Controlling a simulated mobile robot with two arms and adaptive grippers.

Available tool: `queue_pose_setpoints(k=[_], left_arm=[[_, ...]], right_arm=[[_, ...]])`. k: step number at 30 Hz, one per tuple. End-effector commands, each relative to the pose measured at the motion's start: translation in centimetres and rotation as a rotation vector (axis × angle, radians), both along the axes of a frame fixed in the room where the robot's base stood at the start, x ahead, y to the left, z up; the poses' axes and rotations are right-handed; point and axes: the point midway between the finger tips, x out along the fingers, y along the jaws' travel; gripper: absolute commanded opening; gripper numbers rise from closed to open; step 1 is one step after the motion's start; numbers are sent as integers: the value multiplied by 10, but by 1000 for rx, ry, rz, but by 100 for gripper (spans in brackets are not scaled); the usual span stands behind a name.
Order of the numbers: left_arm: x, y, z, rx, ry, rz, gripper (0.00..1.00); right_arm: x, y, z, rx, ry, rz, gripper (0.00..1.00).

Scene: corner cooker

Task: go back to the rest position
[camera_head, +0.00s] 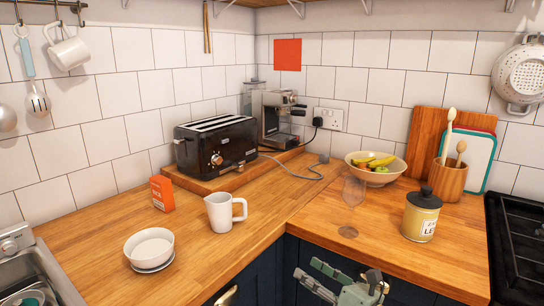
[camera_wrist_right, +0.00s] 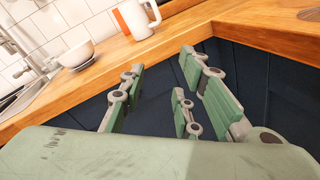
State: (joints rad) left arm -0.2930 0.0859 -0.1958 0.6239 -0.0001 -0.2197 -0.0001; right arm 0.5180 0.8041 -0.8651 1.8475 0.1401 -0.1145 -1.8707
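My right gripper (camera_head: 312,273) is low at the front edge of the counter, before the dark cabinet fronts, at the bottom of the head view. In the right wrist view its green-padded fingers (camera_wrist_right: 163,78) are spread apart with nothing between them. It touches no object that I can see. The worktop (camera_head: 275,205) lies above and behind it. My left gripper is in neither view.
A white mug (camera_head: 221,213), a white bowl (camera_head: 150,247) and an orange box (camera_head: 162,193) stand on the left counter. A clear glass (camera_head: 353,189), yellow canister (camera_head: 421,217) and fruit bowl (camera_head: 375,171) stand on the right. A toaster (camera_head: 216,146) is behind; a hob (camera_head: 516,245) is far right.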

Motion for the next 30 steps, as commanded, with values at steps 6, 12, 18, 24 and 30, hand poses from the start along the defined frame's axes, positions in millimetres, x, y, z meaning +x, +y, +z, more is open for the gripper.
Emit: queue_pose_setpoints(k=[6,12,18,24,30], left_arm=[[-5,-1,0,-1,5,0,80],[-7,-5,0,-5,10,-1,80],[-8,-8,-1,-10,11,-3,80],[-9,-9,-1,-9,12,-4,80],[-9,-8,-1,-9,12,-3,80]], right_arm=[[-29,18,-37,289,348,-143,30],[-80,8,-89,738,828,-461,30],[-157,-36,-146,1226,1219,-941,30],[-236,-76,-184,1579,1368,-1389,30],[-305,-103,-202,1819,1370,-1760,30]])
